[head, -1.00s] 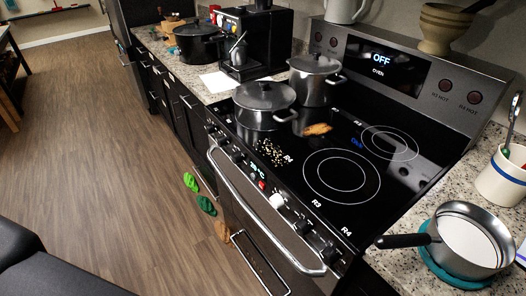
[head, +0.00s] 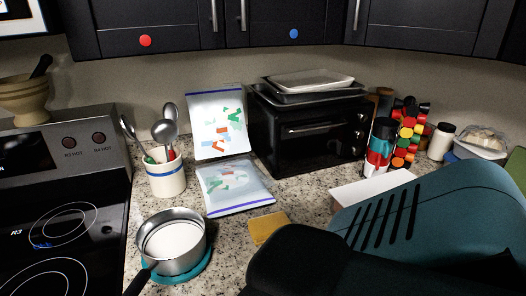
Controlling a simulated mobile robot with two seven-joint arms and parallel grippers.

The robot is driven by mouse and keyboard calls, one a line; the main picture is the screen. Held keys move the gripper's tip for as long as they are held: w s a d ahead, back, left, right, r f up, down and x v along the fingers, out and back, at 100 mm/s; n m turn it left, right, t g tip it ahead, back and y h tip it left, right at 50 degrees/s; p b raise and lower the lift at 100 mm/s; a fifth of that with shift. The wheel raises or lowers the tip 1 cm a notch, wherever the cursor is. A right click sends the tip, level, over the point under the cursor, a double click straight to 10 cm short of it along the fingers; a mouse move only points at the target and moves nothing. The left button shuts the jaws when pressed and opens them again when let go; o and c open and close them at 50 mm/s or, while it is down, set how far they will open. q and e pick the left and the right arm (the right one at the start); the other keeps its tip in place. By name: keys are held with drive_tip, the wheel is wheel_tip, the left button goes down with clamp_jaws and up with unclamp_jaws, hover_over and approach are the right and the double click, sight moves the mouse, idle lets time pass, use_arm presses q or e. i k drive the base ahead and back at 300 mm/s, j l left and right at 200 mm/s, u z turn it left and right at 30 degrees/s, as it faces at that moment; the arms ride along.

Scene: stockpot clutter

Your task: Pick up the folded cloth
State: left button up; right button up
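A flat mustard-yellow piece (head: 267,227) lies on the granite counter, in front of the lower plastic bag. It looks like the folded cloth, but I cannot be sure at this size. My large teal and black arm parts fill the lower right of the head view and come close to its near edge. Neither of my grippers shows, so their state cannot be seen.
A saucepan (head: 188,260) stands on a teal trivet (head: 207,269), left of the yellow piece. Behind are a utensil crock (head: 166,179), two clear bags (head: 216,125) (head: 236,187) and a black toaster oven (head: 310,137). Some counter between saucepan and yellow piece is clear.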

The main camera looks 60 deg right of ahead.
sight(261, 228)
drive_tip(key=z, duration=1.85)
drive_tip(key=k+u, duration=0.25)
drive_tip(key=u, duration=0.2)
